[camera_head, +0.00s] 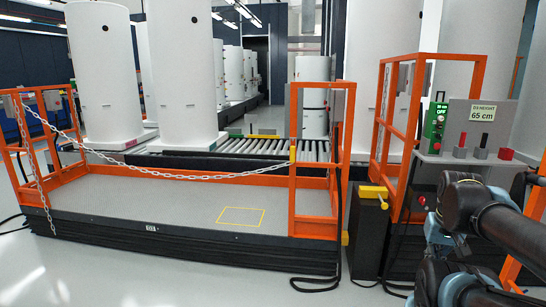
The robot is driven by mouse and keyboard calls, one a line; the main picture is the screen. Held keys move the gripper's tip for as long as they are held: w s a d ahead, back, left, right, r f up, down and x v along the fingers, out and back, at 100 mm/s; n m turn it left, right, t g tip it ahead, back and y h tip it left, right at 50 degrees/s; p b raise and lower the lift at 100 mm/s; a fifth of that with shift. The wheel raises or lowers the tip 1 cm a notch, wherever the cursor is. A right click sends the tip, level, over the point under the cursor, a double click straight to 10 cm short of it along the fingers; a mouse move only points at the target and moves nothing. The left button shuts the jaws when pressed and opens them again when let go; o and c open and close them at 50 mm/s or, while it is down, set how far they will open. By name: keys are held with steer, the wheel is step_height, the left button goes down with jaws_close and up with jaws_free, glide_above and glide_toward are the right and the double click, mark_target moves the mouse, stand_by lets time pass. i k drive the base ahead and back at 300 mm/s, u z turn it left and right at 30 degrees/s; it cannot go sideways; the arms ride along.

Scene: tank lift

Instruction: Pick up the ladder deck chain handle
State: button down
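A pale chain (190,177) sags across the open front of an orange-railed lift deck (150,203). It runs from the left railing to the right railing post. A small yellow piece (292,153) at the chain's right end, on that post, looks like its handle; it is too small to tell details. A second length of chain (32,160) hangs down at the left railing. My dark arm links show at the lower right, well to the right of the chain. My gripper cannot be made out.
A dark box with a yellow handle (374,193) stands right of the deck. A control panel (475,130) with red and black levers and a 65 cm sign is at the right. A black cable loops on the floor. Pale floor is clear at the front left.

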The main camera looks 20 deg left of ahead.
mark_target(292, 148)
steer(key=u, duration=0.95)
